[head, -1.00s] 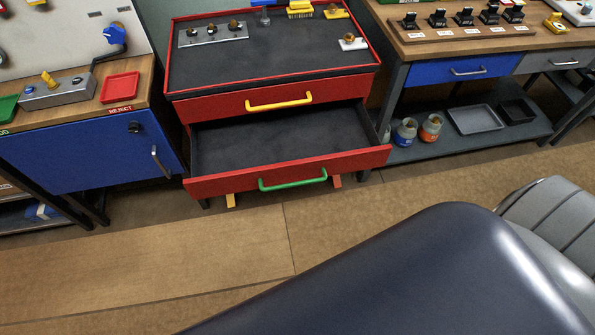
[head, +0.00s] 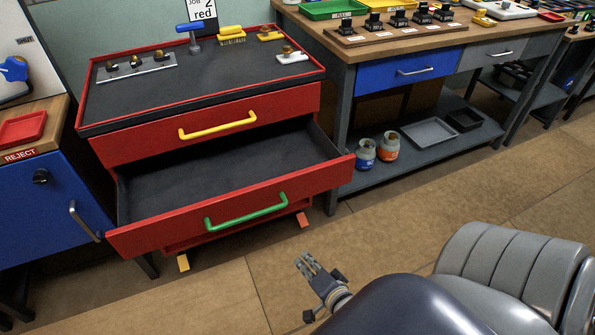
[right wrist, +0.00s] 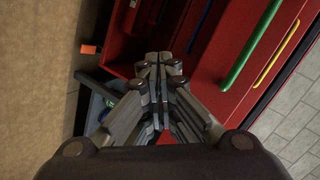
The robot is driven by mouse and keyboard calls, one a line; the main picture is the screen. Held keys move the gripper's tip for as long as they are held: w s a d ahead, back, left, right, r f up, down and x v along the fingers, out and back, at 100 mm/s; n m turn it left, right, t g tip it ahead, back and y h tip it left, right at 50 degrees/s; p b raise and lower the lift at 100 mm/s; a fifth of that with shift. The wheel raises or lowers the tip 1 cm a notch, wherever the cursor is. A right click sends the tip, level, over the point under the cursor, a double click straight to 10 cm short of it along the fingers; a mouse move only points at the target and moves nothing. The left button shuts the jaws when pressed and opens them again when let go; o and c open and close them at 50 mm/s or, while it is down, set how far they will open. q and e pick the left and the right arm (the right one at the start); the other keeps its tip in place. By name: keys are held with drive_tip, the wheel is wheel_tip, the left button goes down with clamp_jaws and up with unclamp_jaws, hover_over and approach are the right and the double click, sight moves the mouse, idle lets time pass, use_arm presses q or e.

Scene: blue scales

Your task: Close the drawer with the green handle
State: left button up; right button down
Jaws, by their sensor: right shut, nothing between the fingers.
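The red drawer with the green handle (head: 246,212) is pulled open at the bottom of the red cabinet; its empty dark inside (head: 225,175) shows in the head view. The drawer with the yellow handle (head: 218,124) above it is shut. My right gripper (head: 306,259) is shut and empty, in front of and below the open drawer, apart from it. In the right wrist view the shut fingers (right wrist: 158,62) point toward the red cabinet, and the green handle (right wrist: 248,45) lies to their right. My left gripper is not in view.
A blue cabinet (head: 45,210) stands left of the drawer. A workbench with a blue drawer (head: 412,69) and a lower shelf (head: 375,172) holding jars and trays stands to the right. The floor (head: 210,290) in front of the drawer is clear.

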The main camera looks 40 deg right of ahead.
drive_tip(key=w+d+r+m+t+h+b, duration=0.1)
drive_tip(key=d+r+m+t+h+b, duration=0.1)
drive_tip(key=d+r+m+t+b, duration=0.3)
drive_tip(key=m+b, duration=0.1)
approach(293, 177)
drive_tip(key=shift+g, duration=0.3)
drive_tip(key=b+x, duration=0.1)
drive_tip(key=x, duration=0.4)
drive_tip(key=shift+w+r+b, duration=0.15)
drive_tip(key=shift+w+b, duration=0.15)
drive_tip(key=shift+w, duration=0.05)
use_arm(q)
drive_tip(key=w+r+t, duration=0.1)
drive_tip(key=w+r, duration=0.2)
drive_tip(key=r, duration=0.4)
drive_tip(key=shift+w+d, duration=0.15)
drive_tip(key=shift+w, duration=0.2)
use_arm(e)
drive_tip(key=shift+w+d, duration=0.2)
drive_tip(key=shift+w, duration=0.45)
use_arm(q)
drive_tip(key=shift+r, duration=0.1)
